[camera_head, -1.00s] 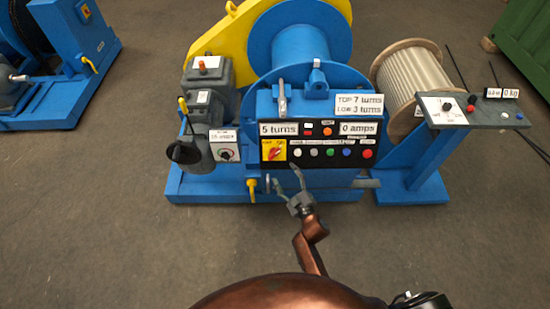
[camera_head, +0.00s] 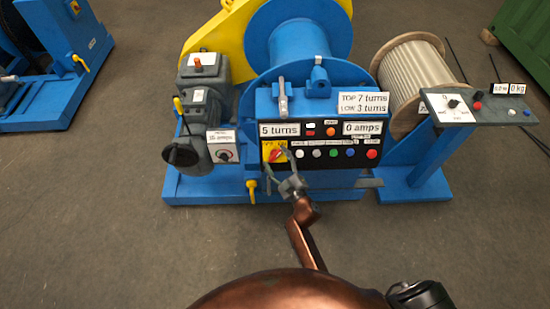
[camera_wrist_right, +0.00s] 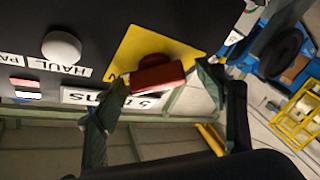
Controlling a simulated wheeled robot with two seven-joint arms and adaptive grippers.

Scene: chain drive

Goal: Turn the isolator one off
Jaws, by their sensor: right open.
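The isolator is a red handle (camera_head: 275,155) on a yellow plate at the left end of the black control panel (camera_head: 325,133). My right gripper (camera_head: 277,161) is open just in front of it, and its fingers partly cover the plate. In the right wrist view the red handle (camera_wrist_right: 158,77) stands out from the yellow plate (camera_wrist_right: 128,48). The open fingertips (camera_wrist_right: 162,78) are on either side of the handle. I cannot tell whether they touch it. My left gripper is not in view.
A row of buttons, with a white button (camera_head: 300,154) nearest, lies right of the isolator. A grey box with a dial (camera_head: 222,147) and a yellow lever (camera_head: 252,190) are left and below. A blue stand (camera_head: 420,170) is at the right. Open floor lies in front.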

